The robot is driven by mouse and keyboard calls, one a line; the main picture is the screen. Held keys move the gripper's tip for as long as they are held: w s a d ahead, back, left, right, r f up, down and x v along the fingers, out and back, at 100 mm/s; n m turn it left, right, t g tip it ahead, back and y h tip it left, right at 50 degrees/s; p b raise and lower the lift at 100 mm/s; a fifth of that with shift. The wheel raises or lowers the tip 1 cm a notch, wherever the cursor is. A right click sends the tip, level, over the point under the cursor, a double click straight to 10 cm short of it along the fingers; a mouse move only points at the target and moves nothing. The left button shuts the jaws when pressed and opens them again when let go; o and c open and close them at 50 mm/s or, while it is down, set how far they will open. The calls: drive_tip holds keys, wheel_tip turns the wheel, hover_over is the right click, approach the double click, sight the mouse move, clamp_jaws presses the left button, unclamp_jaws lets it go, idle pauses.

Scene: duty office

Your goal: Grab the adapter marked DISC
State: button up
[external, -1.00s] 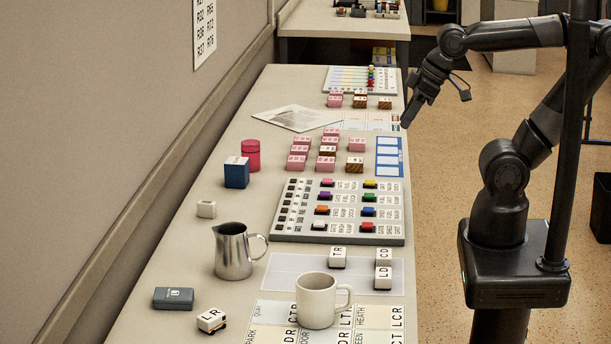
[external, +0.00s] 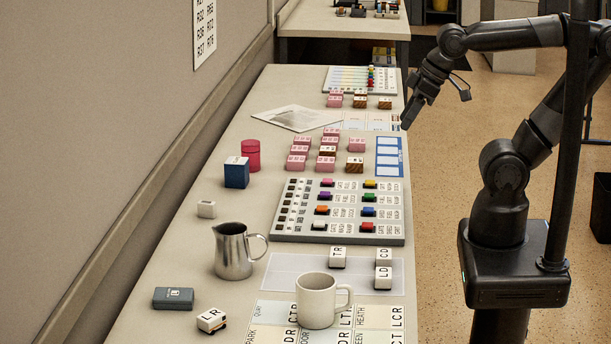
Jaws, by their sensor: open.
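I cannot read the word DISC on anything in the external view. A dark grey flat box (external: 174,299) with a small mark lies at the front left of the long table; its lettering is too small to read. A dark blue block (external: 236,175) with a white top stands further back, beside a red cylinder (external: 251,156); its lettering is also unclear. I cannot tell which thing is the adapter. My gripper (external: 406,122) is open and looks empty. It points down near the table's right edge, far from the grey box and the blue block.
A steel jug (external: 233,252) and a cream mug (external: 317,301) stand at the front. A grey board (external: 280,228) with coloured blocks fills the middle. Pink and wooden blocks (external: 327,150) sit behind it. Lettered white blocks (external: 383,277) lie near the mug. A wall borders the left.

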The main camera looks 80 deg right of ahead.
drive_tip(key=shift+w, duration=0.1)
drive_tip(key=m+g, duration=0.1)
drive_tip(key=m, duration=0.1)
hover_over(207, 202)
drive_tip(key=s, duration=0.4)
wheel_tip(207, 202, down, 18)
drive_tip(key=shift+h, duration=0.3)
drive_tip(key=x, duration=1.1)
drive_tip(key=shift+a+f, duration=0.2)
drive_tip(key=shift+a, duration=0.05)
clamp_jaws()
